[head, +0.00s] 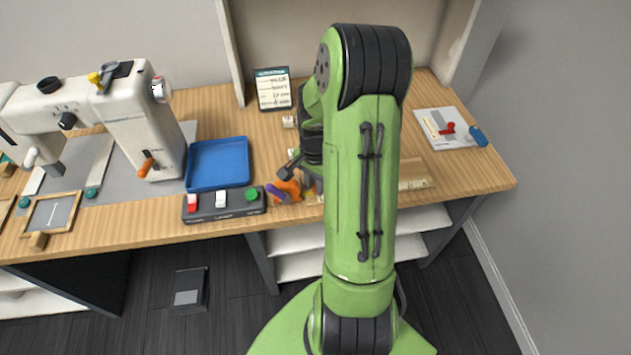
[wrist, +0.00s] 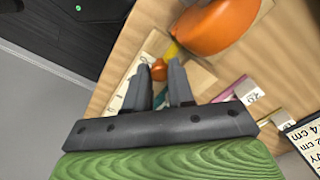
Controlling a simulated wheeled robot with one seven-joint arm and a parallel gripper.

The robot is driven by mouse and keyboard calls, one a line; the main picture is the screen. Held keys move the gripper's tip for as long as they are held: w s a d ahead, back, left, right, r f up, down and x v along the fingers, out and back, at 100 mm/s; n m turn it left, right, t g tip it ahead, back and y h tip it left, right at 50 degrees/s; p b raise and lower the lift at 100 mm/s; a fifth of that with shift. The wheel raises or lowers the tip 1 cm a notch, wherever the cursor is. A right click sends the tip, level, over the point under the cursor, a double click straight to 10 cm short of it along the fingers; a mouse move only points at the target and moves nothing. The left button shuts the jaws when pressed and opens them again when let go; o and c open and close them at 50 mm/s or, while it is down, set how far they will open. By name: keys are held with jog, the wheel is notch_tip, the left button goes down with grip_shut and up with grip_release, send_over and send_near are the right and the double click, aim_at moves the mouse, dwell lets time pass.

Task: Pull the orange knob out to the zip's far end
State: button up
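A small orange knob (wrist: 158,70) shows in the wrist view, between or just beyond the tips of my gripper (wrist: 161,67). The two dark fingers are apart, with a gap visible around the knob; I cannot tell whether either finger touches it. A yellow piece (wrist: 171,50) lies just beyond the knob. A pale strip with marks (wrist: 128,82) runs beside the left finger; it also shows in the head view (head: 414,183), right of my arm. In the head view my arm hides the knob and most of the gripper.
A large orange object (wrist: 222,25) is close beyond the fingers; an orange and purple thing (head: 285,191) shows left of my arm. A button box (head: 222,204), blue tray (head: 218,163) and sewing machine (head: 130,115) stand left. A sign (head: 272,89) stands behind. A white board (head: 440,128) lies right.

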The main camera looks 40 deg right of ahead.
grip_shut()
jog(key=shift+d, duration=0.1)
jog(key=s+d, duration=0.2)
jog(key=d, duration=0.1)
jog(key=s+d, duration=0.2)
jog(key=d, duration=0.1)
jog(key=s+d+p, duration=0.1)
jog(key=s+d, duration=0.1)
jog(key=d, duration=0.2)
jog(key=shift+s, duration=0.4)
jog(key=shift+a, duration=0.1)
jog(key=o, duration=0.8)
grip_release()
notch_tip(320, 180, up, 16)
jog(key=p, duration=0.4)
jog(key=shift+f+p, duration=0.1)
jog(key=shift+p, duration=0.25)
